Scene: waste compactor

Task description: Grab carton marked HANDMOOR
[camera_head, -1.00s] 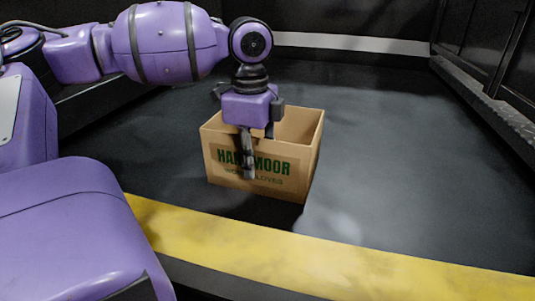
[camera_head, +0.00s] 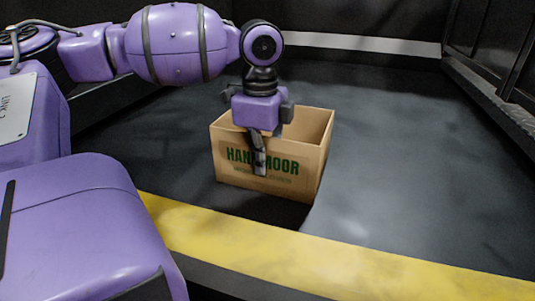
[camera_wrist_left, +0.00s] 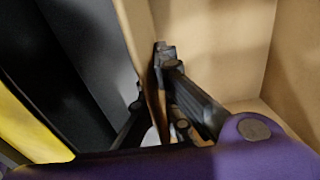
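The open-topped brown carton (camera_head: 232,173), marked HANDMOOR in green, stands upright on the dark floor. My left gripper (camera_head: 260,160) reaches down over its front wall and covers the middle letters of the name. In the left wrist view the carton's wall (camera_wrist_left: 137,28) runs between the fingers of my left gripper (camera_wrist_left: 157,75), one outside and one inside the carton. The fingers look closed on this wall. The inner finger is hidden in the head view. My right gripper is out of view.
A yellow strip (camera_head: 360,262) marks the near edge of the compactor floor (camera_head: 400,150). Dark walls stand at the right (camera_head: 495,60) and the back. The floor right of the carton is clear.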

